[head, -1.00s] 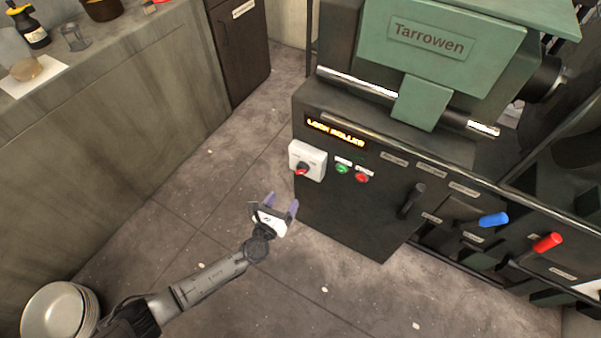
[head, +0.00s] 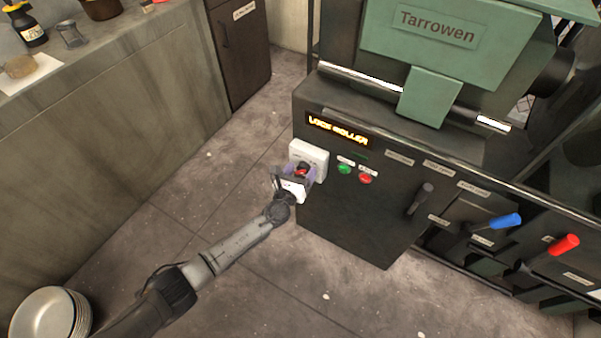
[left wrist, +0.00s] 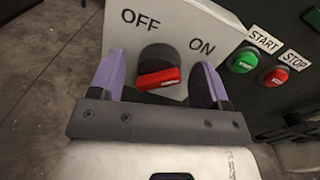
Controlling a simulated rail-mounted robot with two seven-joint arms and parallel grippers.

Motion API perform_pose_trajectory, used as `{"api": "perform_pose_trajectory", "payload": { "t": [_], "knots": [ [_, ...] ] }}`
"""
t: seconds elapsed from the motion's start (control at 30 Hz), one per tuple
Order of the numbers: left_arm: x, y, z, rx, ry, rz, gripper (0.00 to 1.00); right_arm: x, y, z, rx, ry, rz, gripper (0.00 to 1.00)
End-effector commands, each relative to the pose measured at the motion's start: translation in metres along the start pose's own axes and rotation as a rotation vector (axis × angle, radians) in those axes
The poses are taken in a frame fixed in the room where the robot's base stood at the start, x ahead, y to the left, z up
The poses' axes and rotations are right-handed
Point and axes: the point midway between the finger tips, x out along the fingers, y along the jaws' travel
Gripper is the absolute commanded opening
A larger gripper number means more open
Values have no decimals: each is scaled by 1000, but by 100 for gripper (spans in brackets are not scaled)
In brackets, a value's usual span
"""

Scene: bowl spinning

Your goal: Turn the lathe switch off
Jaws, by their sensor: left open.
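The lathe switch is a rotary knob with a red handle (left wrist: 158,78) on a white box (head: 308,155), which is fixed to the front of the dark lathe cabinet (head: 345,215). In the left wrist view the box carries the labels OFF at upper left and ON at upper right. The red handle lies nearly level, tilted slightly up to the right. My left gripper (head: 294,181) is open in front of the switch. In the left wrist view its purple fingers (left wrist: 158,85) stand on either side of the knob; I cannot tell whether they touch it. My right gripper is not in view.
A green START button (left wrist: 243,61) and red STOP button (left wrist: 276,77) sit right of the switch. A lit display (head: 338,131) is above. A black lever (head: 420,198), blue handle (head: 506,220) and red handle (head: 565,245) are farther right. Stacked plates (head: 45,315) are at lower left.

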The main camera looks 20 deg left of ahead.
Motion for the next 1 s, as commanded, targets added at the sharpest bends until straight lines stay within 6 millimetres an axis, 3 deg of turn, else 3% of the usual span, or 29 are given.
{"api": "perform_pose_trajectory", "payload": {
  "t": [0.23, 0.7, 1.0],
  "knots": [
    [0, 0, 0, 0, 0, 0, 68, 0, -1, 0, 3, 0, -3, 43],
    [0, 0, 0, 0, -1, 0, 23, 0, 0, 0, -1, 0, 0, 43],
    [0, 0, 0, -50, 2, 1, 22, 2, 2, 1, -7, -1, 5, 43]
  ]
}}
